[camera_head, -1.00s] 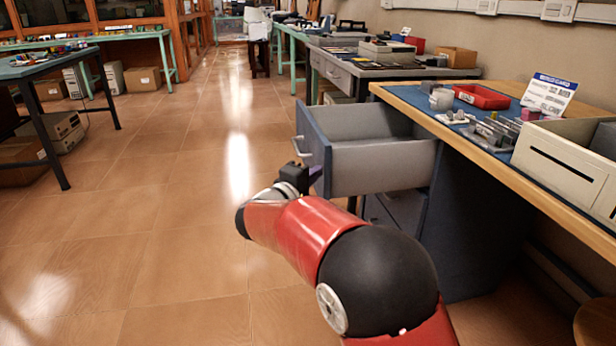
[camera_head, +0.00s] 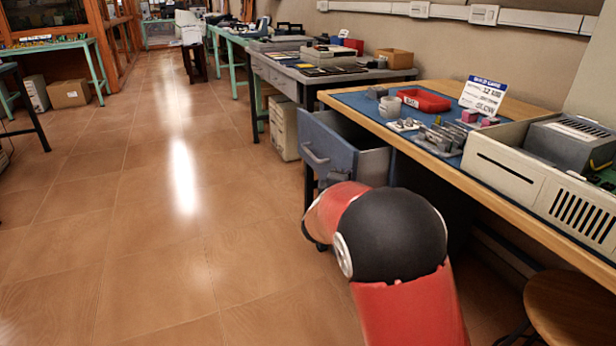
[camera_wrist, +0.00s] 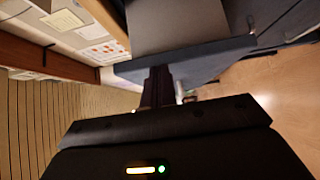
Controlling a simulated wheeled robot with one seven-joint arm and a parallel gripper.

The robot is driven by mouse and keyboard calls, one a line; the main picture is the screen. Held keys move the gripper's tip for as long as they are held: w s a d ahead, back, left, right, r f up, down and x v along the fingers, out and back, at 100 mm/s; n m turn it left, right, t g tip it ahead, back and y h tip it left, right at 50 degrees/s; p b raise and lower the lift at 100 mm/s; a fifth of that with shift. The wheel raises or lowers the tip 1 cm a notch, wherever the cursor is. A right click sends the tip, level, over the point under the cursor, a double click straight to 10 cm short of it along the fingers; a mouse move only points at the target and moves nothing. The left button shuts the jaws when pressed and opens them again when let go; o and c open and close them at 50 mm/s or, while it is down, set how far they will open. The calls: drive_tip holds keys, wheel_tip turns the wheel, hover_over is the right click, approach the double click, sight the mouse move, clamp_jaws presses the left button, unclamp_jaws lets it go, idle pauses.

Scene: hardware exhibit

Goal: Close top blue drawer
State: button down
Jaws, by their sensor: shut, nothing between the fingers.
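The top blue drawer (camera_head: 327,146) sits partly open under the near workbench. Its blue front with a pale handle stands out from the desk, and a short stretch of grey drawer side shows behind it. In the wrist view the drawer's blue front edge (camera_wrist: 215,53) crosses the upper middle. My gripper (camera_wrist: 158,88) is shut and empty, its dark fingers at or very near the drawer front; whether they touch cannot be told. In the head view my red and black arm hides most of the gripper and the area below the drawer.
The wood-edged workbench (camera_head: 460,180) holds a red tray (camera_head: 423,100), a grey mug (camera_head: 391,107), metal parts, a sign and a beige open case (camera_head: 530,180). A round wooden stool (camera_head: 570,305) stands at lower right. The tiled floor to the left is clear.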

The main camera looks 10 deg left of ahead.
drive_tip(key=w+d, duration=0.2)
drive_tip(key=d, duration=0.1)
drive_tip(key=w+d, duration=0.2)
drive_tip(key=d, duration=0.1)
drive_tip(key=w+d, duration=0.2)
drive_tip(key=d, duration=0.1)
drive_tip(key=shift+d, duration=0.3)
drive_tip(key=shift+w+d+r, duration=0.1)
drive_tip(key=shift+w+d, duration=0.1)
drive_tip(key=shift+d, duration=0.15)
drive_tip(key=shift+d+r, duration=0.1)
